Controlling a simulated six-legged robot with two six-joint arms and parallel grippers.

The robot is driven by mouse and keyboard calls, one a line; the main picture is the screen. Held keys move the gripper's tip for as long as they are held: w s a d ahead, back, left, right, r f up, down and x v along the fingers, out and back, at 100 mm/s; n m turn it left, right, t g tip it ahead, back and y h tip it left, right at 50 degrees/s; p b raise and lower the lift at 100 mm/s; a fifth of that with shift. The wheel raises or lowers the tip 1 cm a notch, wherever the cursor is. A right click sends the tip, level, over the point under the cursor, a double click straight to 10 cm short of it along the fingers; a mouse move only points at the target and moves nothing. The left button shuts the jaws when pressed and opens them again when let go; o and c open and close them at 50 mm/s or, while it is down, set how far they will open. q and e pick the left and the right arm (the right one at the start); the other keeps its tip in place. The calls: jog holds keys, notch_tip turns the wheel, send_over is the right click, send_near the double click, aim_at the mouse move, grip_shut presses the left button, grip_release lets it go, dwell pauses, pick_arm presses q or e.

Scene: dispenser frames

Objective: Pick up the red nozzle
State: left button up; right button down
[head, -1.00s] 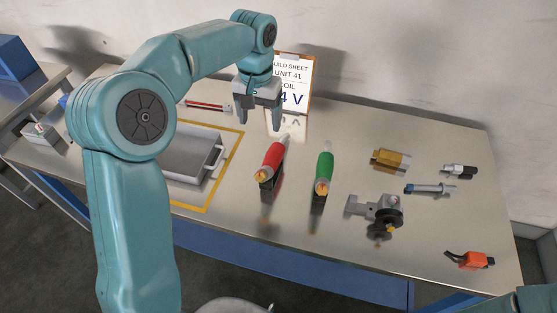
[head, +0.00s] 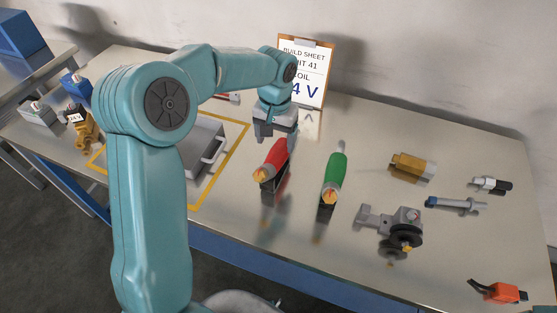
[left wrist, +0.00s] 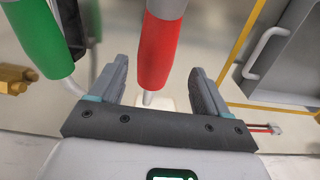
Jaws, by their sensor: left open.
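The red nozzle (head: 273,163) lies tilted in a dark holder on the table, its orange tip toward the front. My left gripper (head: 275,128) is open just behind it, low over its far end. In the left wrist view the red nozzle (left wrist: 158,48) shows between the two spread fingers of my left gripper (left wrist: 160,70), and I see no contact. The nozzle's far end is partly hidden by the gripper in the head view.
A green nozzle (head: 335,172) stands close to the right of the red one. A build sheet board (head: 308,70) stands behind my gripper. A grey tray (head: 205,150) lies left, inside yellow tape. A brass part (head: 411,167), a grey clamp (head: 391,226) and an orange part (head: 499,291) lie right.

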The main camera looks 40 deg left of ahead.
aim_at(277, 151)
pick_arm(q)
jog(key=shift+f, duration=0.75)
jog(key=shift+s+d+f, duration=0.2)
jog(key=shift+s+f, duration=0.1)
jog(key=shift+s, duration=0.1)
jog(key=f, duration=0.3)
jog(key=f+p, duration=0.1)
jog(key=shift+w+f, duration=0.15)
jog(key=shift+w, duration=0.1)
jog(key=shift+f, duration=0.35)
jog(key=shift+s+d, duration=0.1)
jog(key=shift+s, duration=0.05)
jog(key=shift+f, duration=0.1)
jog(key=c, duration=1)
grip_shut()
